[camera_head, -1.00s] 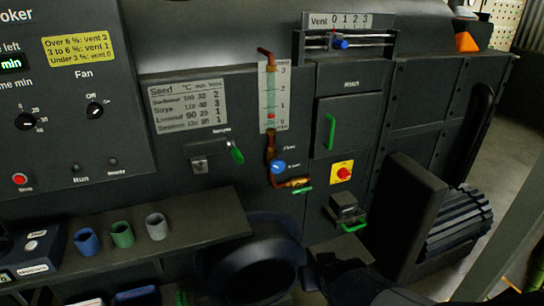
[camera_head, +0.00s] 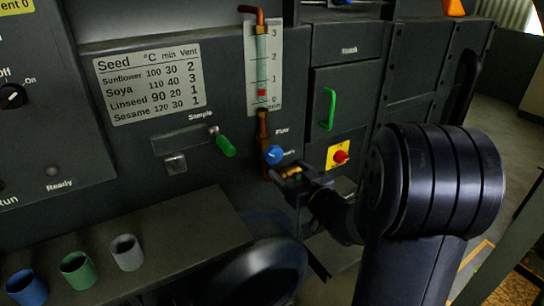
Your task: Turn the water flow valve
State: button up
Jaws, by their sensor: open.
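The blue round knob (camera_head: 273,154), beside a "Flow" label, sits on a copper pipe below the flow gauge. The gauge (camera_head: 264,65) is a clear tube with a 0 to 3 scale; its red float sits low, between 0 and 1. My gripper (camera_head: 291,173) is open, just below and to the right of the blue knob. A brass-coloured piece of the pipe end shows between or behind its fingers; I cannot tell whether they touch it.
A green sample lever (camera_head: 226,146) is to the left of the pipe. A red switch on a yellow plate (camera_head: 341,155) and a green hatch handle (camera_head: 330,108) are to the right. A shelf edge (camera_head: 200,225) with several cups lies lower left.

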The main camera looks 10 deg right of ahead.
aim_at(276, 159)
jog(key=x, duration=0.9)
jog(key=shift+f, duration=0.1)
jog(key=shift+c, duration=0.3)
jog(key=c, duration=0.9)
jog(key=shift+f+b, duration=0.1)
jog(key=shift+b, duration=0.25)
